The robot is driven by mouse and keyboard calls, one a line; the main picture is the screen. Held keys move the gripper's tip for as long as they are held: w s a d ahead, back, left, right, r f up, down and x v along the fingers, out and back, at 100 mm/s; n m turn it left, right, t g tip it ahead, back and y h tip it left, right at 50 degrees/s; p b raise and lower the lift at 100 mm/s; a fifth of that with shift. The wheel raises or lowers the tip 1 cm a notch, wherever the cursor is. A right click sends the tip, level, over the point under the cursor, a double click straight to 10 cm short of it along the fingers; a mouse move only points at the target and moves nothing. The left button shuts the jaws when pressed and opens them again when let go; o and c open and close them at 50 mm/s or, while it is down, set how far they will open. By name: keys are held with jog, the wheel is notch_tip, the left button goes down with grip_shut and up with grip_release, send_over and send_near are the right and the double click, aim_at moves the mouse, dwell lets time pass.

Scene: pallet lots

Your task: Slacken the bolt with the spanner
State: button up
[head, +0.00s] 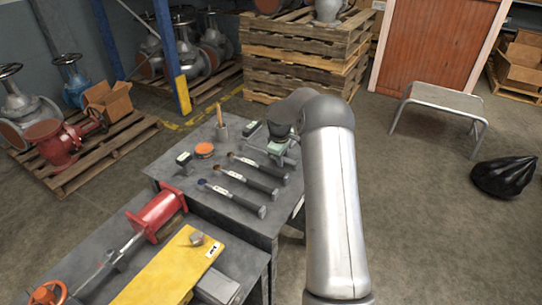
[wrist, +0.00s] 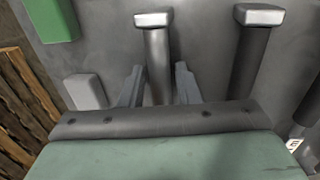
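The bolt (head: 196,239) is a grey hex head standing on a yellow plate (head: 165,272) on the near bench. Several spanner-like tools with dark handles lie side by side on the grey table, one with a blue ring (head: 232,197) and one with a brown ring (head: 247,180). My gripper (wrist: 158,80) is low over the table's right side, pointing down. In the wrist view its fingers stand open on either side of a light grey handle (wrist: 158,62) with a silver end. A darker handle (wrist: 250,60) lies to its right. My arm partly hides this spot in the head view.
A red flanged pipe piece (head: 157,212) and an orange handwheel (head: 48,293) lie on the near bench. An orange disc (head: 204,149) and a cup with a brush (head: 221,131) stand on the table. A blue post (head: 166,60) rises behind.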

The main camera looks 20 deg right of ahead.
jog(key=shift+r, duration=0.1)
grip_shut()
